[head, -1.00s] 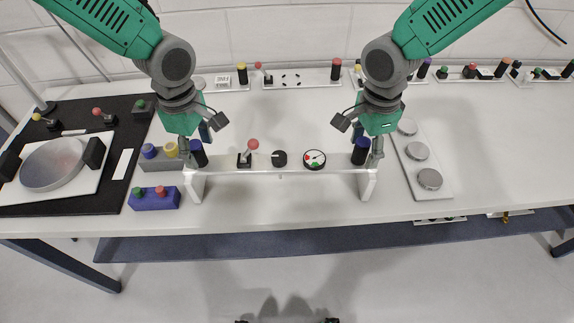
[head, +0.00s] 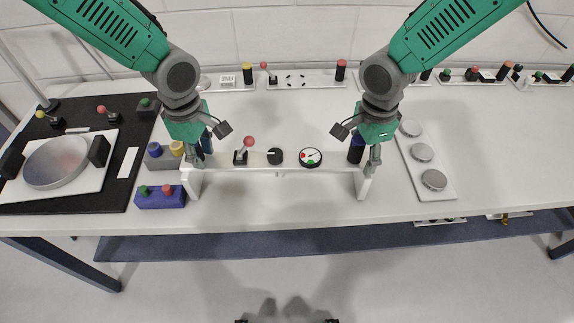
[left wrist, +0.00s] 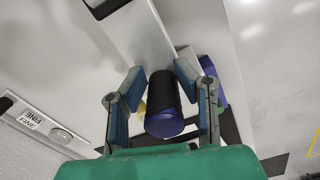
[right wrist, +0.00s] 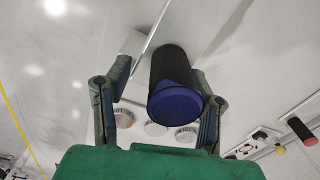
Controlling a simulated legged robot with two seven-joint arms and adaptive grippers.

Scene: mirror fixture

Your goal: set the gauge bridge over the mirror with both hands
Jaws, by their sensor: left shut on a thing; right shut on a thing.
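The gauge bridge (head: 284,173) is a white bar on two short legs, carrying a red-knobbed lever, a black dial and a round gauge (head: 310,157). My left gripper (head: 206,142) is shut on its left handle, a black post with a blue cap (left wrist: 165,112). My right gripper (head: 356,145) is shut on the matching right handle (right wrist: 175,98). The bridge looks level; whether its legs touch the table is unclear. The mirror (head: 56,163) is a round silver disc on a white plate (head: 84,185) at the left, between two black blocks (head: 99,151).
The white plate lies on a black mat (head: 118,195). A blue box (head: 160,201) with green and red buttons and a grey box (head: 155,164) stand between mat and bridge. A panel with round discs (head: 421,152) lies to the right. Several control panels line the back.

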